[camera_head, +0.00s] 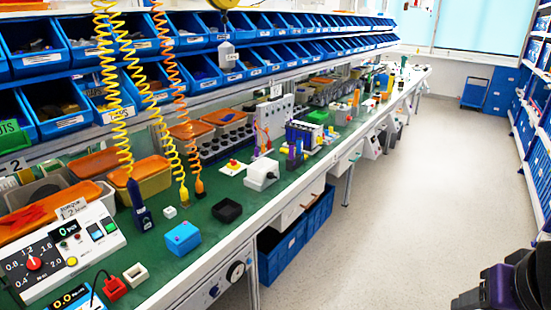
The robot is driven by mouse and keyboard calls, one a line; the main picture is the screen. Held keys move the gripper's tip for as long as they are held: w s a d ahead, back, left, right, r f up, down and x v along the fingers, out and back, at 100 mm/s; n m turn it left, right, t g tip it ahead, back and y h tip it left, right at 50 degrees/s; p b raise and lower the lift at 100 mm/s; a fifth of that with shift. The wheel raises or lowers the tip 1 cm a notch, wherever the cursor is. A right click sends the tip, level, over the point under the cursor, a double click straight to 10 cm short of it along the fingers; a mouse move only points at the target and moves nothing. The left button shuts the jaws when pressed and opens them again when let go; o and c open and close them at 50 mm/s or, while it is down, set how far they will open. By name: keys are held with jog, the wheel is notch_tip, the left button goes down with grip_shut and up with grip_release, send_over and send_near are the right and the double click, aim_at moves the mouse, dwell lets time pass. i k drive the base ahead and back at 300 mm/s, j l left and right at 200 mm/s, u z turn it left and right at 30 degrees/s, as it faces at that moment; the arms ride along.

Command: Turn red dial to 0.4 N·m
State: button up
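The red dial (34,263) is a small round knob on a dark scale plate at the left edge of the workbench. The scale around it has 0.4 at the lower left, 0.8 at the left, 1.2 at the top and higher values to the right. Which value the dial points at is too small to tell. The dial sits on a white control box (108,246) with a small display, buttons and a yellow button. A dark purple and black part, probably of my arm, shows in the lower right corner, far from the dial. My gripper's fingers are not visible.
A red block (115,288), a white block (136,274) and a blue box (183,238) stand right of the control box. A blue tool hangs on a yellow coiled cord behind it. Blue bins line the shelves above. The grey floor (400,220) right of the bench is clear.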

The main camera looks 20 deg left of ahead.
aim_at(33, 263)
jog(key=u, duration=2.5)
